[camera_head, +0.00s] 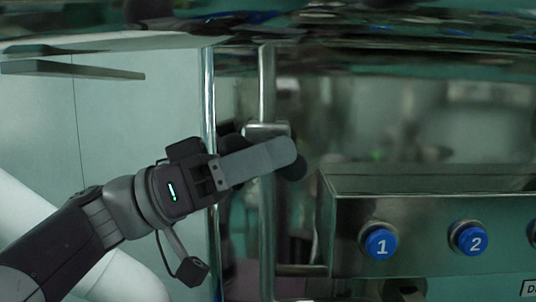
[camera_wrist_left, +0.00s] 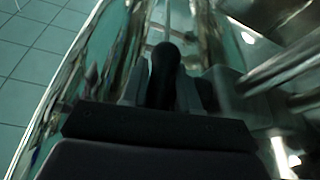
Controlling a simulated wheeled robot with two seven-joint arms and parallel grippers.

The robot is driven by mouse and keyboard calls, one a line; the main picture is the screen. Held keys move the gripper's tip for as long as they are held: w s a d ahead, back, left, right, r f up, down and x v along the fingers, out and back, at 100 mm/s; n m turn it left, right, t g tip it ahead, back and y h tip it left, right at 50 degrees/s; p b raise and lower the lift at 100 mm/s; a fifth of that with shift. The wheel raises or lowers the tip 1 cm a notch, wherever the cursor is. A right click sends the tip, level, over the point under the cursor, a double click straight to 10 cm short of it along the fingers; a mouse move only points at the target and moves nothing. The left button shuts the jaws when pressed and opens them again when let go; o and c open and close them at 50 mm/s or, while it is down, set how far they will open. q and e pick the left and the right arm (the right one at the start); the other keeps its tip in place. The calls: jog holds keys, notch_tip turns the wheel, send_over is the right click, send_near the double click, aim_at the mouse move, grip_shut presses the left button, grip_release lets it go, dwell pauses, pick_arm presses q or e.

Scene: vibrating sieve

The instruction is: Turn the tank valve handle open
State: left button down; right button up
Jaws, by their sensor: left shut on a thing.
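The valve handle shows in the wrist view as a black rounded grip (camera_wrist_left: 165,72) on a thin metal stem. It lies between the two fingers of my left gripper (camera_wrist_left: 164,92). In the head view, the left gripper (camera_head: 280,158) reaches in from the left, its grey finger in front of the handle. The handle's dark rounded end (camera_head: 299,169) shows just past the fingertip, and the rest is mostly hidden. The gripper is shut on the handle. My right gripper is in neither view.
A vertical metal pipe (camera_head: 267,85) with a clamp stands right behind the gripper. To the right is a metal control box (camera_head: 345,205) with blue buttons marked 1 (camera_head: 381,243) and 2 (camera_head: 470,239). A shiny metal surface (camera_head: 400,62) spans the top.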

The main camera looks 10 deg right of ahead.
pick_arm(q)
jog(key=t+y, duration=0.1)
jog(key=y, duration=0.5)
jog(key=shift+m, duration=0.3)
jog(key=shift+s+r+t, duration=0.1)
jog(key=shift+t, duration=0.2)
dwell(0.3)
jog(key=c, duration=0.9)
grip_release()
jog(key=shift+c, duration=0.2)
jog(key=shift+a+y, duration=0.1)
jog(key=shift+y, duration=0.2)
